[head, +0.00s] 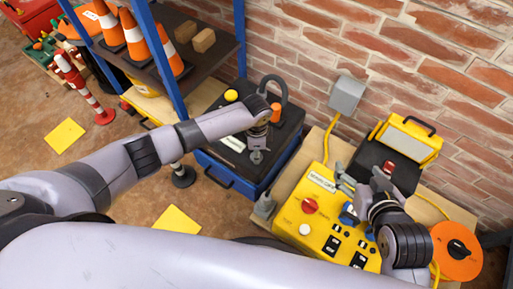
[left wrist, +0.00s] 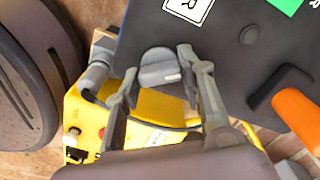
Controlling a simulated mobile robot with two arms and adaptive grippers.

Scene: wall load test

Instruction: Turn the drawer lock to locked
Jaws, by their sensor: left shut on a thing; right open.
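The drawer lock is a small grey knob (left wrist: 160,70) with a pale mark, on the dark top of the blue drawer unit (head: 262,185). My left gripper (left wrist: 157,66) has a finger on each side of this knob and is shut on it. In the head view my left gripper (head: 257,150) reaches down over the unit's top, and its wrist partly hides the knob. Which position the lock is in I cannot tell. My right gripper (head: 362,180) is open above the yellow control box (head: 319,218), with nothing seen between its fingers.
An orange handle (head: 276,112), a dark shackle shape and a yellow button (head: 231,95) share the unit's top. The yellow lamp (head: 408,140) and orange reel (head: 455,250) stand right. A shelf with traffic cones (head: 135,35) is behind left. Brick wall closes the back.

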